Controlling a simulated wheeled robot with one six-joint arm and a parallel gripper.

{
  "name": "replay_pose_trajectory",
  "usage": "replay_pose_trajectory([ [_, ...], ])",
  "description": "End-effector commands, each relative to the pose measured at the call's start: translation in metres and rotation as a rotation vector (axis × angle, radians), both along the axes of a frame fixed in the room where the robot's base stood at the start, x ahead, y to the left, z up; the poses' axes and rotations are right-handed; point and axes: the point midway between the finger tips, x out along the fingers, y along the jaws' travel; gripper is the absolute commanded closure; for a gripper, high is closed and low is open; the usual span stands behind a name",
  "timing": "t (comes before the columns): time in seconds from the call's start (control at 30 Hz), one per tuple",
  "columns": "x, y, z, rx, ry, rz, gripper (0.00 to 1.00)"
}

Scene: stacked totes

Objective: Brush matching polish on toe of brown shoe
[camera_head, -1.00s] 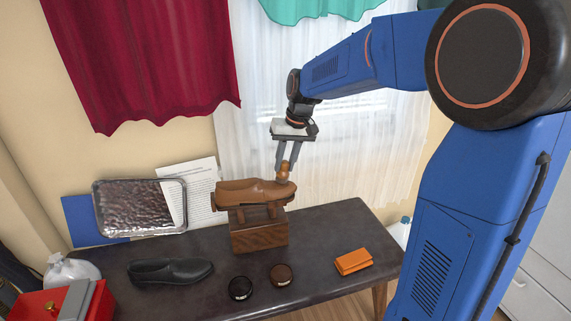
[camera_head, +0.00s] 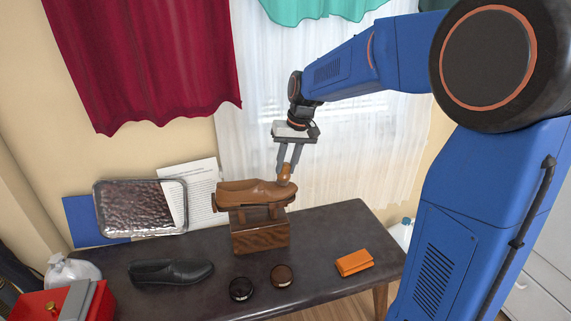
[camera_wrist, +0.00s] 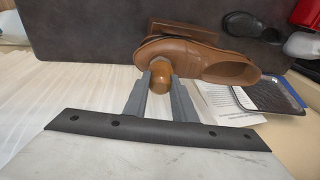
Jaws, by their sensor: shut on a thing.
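The brown shoe (camera_head: 246,191) rests on a wooden stand (camera_head: 260,236) on the dark table, its toe at the right end. My gripper (camera_head: 287,168) points down over the toe and is shut on a brown wooden-handled brush (camera_head: 285,175). The brush's lower end is at the toe; I cannot tell whether bristles touch it. The wrist view shows the rounded handle (camera_wrist: 160,72) between the fingers, with the shoe (camera_wrist: 190,52) just beyond. A brown polish tin (camera_head: 281,276) and a black polish tin (camera_head: 241,289) stand in front of the stand.
A black shoe (camera_head: 171,272) lies left of the stand. An orange folded cloth (camera_head: 354,262) lies to the right. A red box (camera_head: 57,303) and a white bag (camera_head: 72,270) are at far left. A metallic tray (camera_head: 140,208) and a printed sheet (camera_head: 202,186) lean at the back.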

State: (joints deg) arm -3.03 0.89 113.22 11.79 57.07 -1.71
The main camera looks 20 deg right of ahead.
Motion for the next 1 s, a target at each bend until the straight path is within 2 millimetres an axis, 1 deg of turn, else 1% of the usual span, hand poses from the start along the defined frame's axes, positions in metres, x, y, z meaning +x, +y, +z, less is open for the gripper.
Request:
replay_pose_trajectory([
  [0.33, -0.002, 0.0, 0.0, 0.0, 0.0, 0.0, 0.98],
  [0.67, -0.014, 0.0, -0.002, 0.0, 0.002, 0.0, 0.98],
  [1.0, -0.014, 0.0, -0.003, 0.0, 0.004, 0.001, 0.98],
])
